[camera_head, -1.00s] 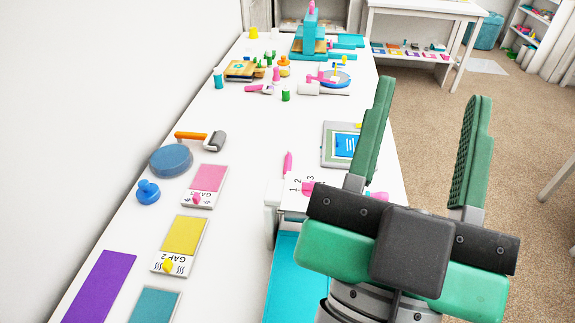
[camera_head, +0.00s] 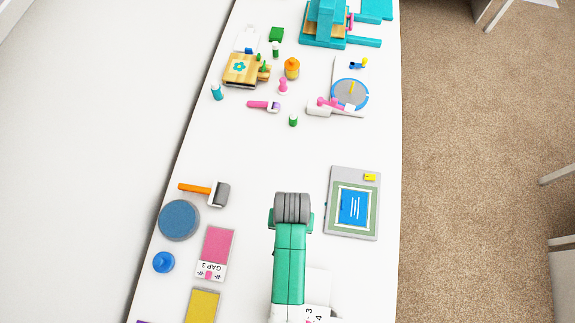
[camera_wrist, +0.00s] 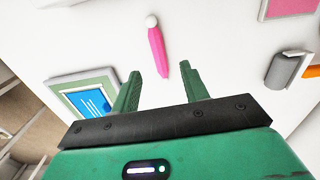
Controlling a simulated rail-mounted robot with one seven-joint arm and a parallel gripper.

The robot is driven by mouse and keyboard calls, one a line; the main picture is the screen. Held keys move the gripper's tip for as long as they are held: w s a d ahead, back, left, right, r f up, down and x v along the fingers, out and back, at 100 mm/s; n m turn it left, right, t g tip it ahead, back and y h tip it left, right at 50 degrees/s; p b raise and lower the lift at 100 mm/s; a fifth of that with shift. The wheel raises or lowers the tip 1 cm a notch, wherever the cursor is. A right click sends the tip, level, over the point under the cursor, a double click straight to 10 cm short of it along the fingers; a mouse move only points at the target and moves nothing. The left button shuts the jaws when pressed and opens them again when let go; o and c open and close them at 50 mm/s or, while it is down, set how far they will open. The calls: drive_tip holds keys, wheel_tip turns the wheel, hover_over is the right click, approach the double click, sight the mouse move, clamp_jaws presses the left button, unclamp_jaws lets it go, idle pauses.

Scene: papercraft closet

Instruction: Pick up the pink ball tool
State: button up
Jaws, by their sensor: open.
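The pink ball tool (camera_wrist: 158,50) lies on the white table in the wrist view, a slim pink handle with a small whitish ball at its far end. My gripper (camera_wrist: 161,76) is open, its two green fingers apart and empty. In the wrist picture the tool's near end shows between the fingertips, with the ball beyond them. I cannot tell how high the fingers are above the table. In the head view my arm hides the tool and the fingers.
A grey-framed panel with a blue centre (camera_head: 355,207) lies right of my arm. A roller with an orange handle (camera_head: 221,194), a blue disc (camera_head: 179,219) and a pink pad (camera_head: 217,246) lie left. Small tools and bottles stand farther back. The table (camera_head: 245,150) is clear between.

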drive_tip(key=shift+s+f, duration=0.25)
drive_tip(key=shift+f, duration=0.1)
wheel_tip(320, 180, down, 2)
drive_tip(key=shift+s+f+b, duration=0.1)
drive_tip(key=shift+s+b, duration=0.05)
drive_tip(key=shift+b, duration=0.2)
wheel_tip(320, 180, down, 5)
drive_tip(key=shift+d+f+b, duration=0.1)
drive_tip(key=shift+d+b, duration=0.05)
drive_tip(key=shift+b, duration=0.3)
clamp_jaws()
